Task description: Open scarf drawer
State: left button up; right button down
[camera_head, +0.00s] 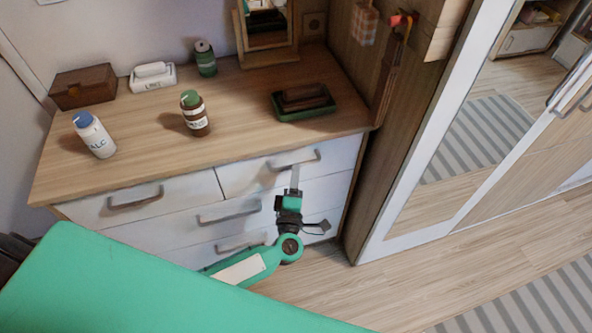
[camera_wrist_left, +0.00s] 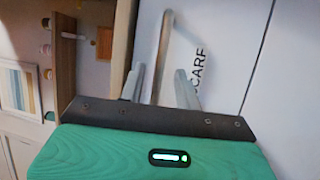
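The scarf drawer (camera_head: 245,179) is the white top right drawer of the dresser in the head view, and its front looks closed. Its bar handle (camera_head: 308,157) is grey. My left gripper (camera_head: 294,180) reaches up to this handle from below. In the left wrist view the handle (camera_wrist_left: 163,45) runs between the two fingers of the left gripper (camera_wrist_left: 160,78), which stand apart with a gap beside the bar. The letters of SCARF show on the drawer front (camera_wrist_left: 222,50), partly hidden by a finger. My right gripper is in neither view.
The wooden dresser top (camera_head: 240,130) carries a white bottle (camera_head: 95,136), a brown bottle (camera_head: 195,115), a wooden box (camera_head: 84,87) and a green tray (camera_head: 306,113). Other drawers sit left and below. A mirrored wardrobe (camera_head: 440,170) stands close at right.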

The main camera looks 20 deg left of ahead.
pick_arm(q)
jog(key=shift+x, duration=0.85)
grip_shut()
jog(key=shift+s, duration=0.1)
